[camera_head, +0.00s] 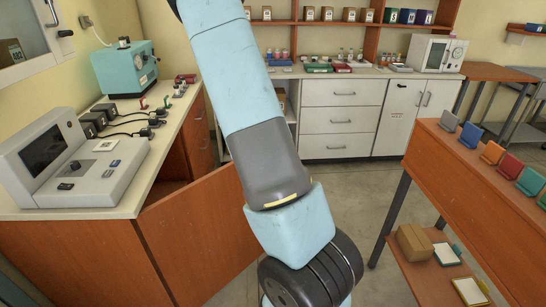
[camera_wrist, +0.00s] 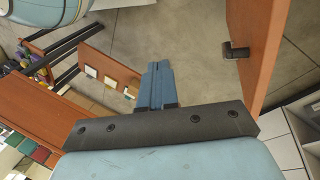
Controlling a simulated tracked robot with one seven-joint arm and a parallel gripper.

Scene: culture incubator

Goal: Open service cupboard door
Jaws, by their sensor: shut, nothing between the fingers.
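The service cupboard door (camera_head: 185,240) is a plain orange-brown panel under the left counter. It stands swung out from the cupboard front, with a dark gap behind its top edge. My arm covers its right end in the head view. In the wrist view the door (camera_wrist: 250,65) is seen nearly edge-on at the right, with its small dark handle (camera_wrist: 236,51) sticking out to the left. My gripper (camera_wrist: 158,66) has its blue fingers together and empty. They are to the left of the handle, apart from it and the door. In the head view the fingers are hidden.
The left counter (camera_head: 60,212) carries a grey instrument (camera_head: 85,165) and a teal device (camera_head: 125,67). An orange-brown table (camera_head: 460,165) with coloured holders stands at the right, with a cardboard box (camera_head: 413,243) on its lower shelf. White drawers (camera_head: 342,120) line the back. Bare floor (camera_head: 345,195) lies between.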

